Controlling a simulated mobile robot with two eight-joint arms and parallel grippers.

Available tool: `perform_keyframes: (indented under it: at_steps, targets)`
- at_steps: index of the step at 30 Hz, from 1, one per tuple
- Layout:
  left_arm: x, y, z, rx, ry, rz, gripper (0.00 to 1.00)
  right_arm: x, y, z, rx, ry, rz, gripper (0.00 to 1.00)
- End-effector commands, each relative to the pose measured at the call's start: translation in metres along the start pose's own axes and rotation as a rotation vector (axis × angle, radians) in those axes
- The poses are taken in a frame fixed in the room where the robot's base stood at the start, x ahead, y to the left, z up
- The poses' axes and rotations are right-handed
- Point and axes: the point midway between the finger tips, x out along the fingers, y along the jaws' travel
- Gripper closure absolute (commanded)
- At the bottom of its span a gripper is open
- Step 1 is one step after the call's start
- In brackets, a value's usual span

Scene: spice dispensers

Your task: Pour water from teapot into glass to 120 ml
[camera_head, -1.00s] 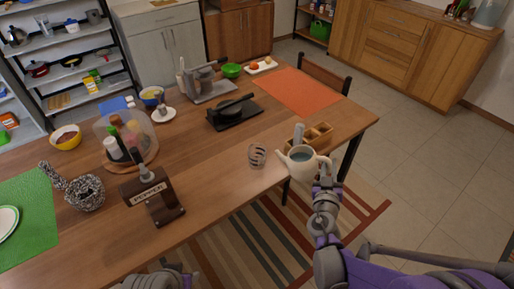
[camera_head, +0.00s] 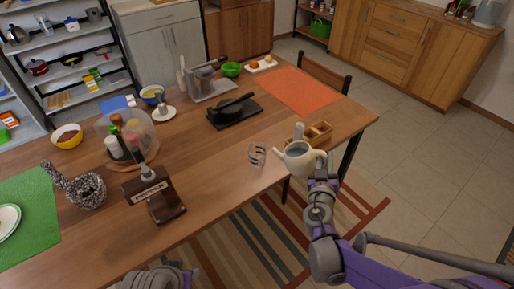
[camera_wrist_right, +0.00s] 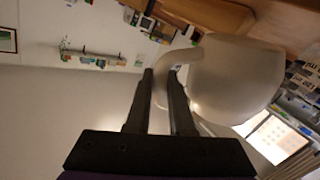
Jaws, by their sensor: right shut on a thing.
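A cream teapot (camera_head: 303,164) with dark water showing in its open top is at the table's front right edge in the head view. Its spout points left, toward a small clear glass (camera_head: 257,154) with dark bands standing on the table. The spout is apart from the glass rim, and no stream shows. My right gripper (camera_head: 322,178) is shut on the teapot's handle. In the right wrist view, the fingers (camera_wrist_right: 161,88) close around the curved handle beside the pale teapot body (camera_wrist_right: 235,78). The glass's water level cannot be made out. My left gripper's jaws do not show.
A wooden compartment box (camera_head: 318,133) stands just behind the teapot. A dark grinder stand (camera_head: 155,195) is to the left, with a domed spice holder (camera_head: 125,135) behind it. A black tray (camera_head: 235,112) lies farther back. The table between grinder and glass is clear.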

Motion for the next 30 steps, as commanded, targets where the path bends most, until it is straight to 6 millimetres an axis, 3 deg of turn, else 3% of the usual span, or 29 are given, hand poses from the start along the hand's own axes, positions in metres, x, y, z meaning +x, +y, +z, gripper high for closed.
perform_keyframes:
  at_steps: [30]
  targets:
    - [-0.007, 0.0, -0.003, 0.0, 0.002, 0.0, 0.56, 0.002, -0.008, -0.024, -0.11, -0.021, 0.001, 1.0]
